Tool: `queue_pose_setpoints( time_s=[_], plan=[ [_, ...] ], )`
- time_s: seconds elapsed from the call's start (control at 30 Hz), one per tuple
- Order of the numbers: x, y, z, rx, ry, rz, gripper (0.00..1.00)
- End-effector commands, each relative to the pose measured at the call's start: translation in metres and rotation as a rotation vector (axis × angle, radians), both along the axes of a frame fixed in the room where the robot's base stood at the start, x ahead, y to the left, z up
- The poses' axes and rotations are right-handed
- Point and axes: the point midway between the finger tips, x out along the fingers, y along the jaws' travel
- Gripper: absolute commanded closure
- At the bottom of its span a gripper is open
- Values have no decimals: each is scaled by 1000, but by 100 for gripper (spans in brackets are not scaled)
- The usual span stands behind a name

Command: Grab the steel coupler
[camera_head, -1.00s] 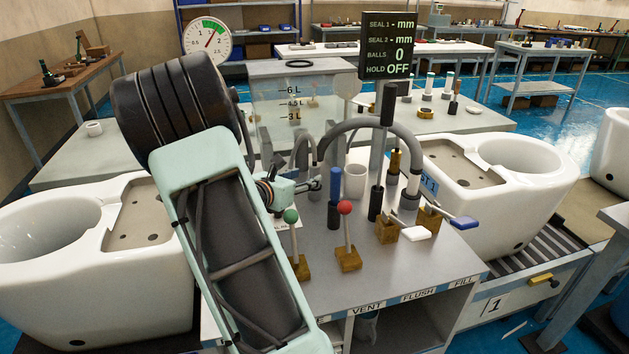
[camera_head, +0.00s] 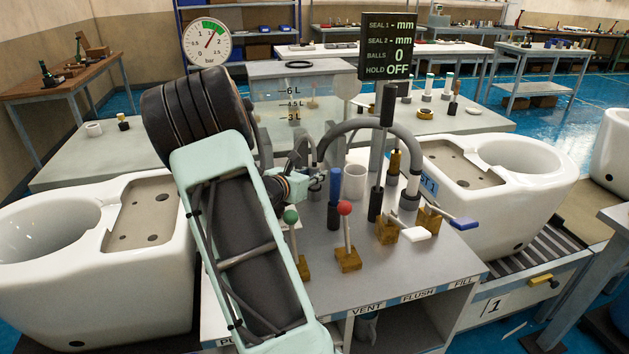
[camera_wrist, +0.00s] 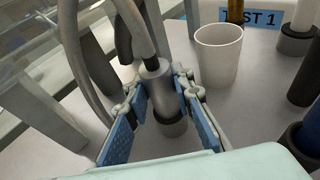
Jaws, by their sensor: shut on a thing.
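The steel coupler (camera_wrist: 155,82) is a grey metal cylinder on the end of a dark hose in the wrist view. It stands upright, with its lower end at a dark ring-shaped holder (camera_wrist: 172,124). My gripper (camera_wrist: 160,88) has one blue-padded finger on each side of the coupler and is shut on it. In the head view my gripper (camera_head: 300,186) is low over the bench beside the hose arch, and it largely hides the coupler there.
A white cup (camera_head: 355,182) stands close to the right of my gripper. A blue-topped post (camera_head: 334,190), a red-knobbed lever (camera_head: 346,230) and a green-knobbed lever (camera_head: 293,235) stand near it. White toilets flank the bench (camera_head: 335,285). The hose arch (camera_head: 375,124) rises above.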

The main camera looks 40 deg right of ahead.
Motion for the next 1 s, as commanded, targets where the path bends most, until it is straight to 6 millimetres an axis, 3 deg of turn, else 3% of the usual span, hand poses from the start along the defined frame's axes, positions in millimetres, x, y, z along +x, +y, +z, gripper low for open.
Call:
queue_pose_setpoints(
  time_s=[0.1,0.47,0.8,1.0],
  plan=[
    [0,0,0,0,0,0,100],
    [1,0,10,-2,-4,0,100],
    [1,0,75,-1,-7,-1,100],
    [0,0,105,-2,-2,1,100]
  ],
)
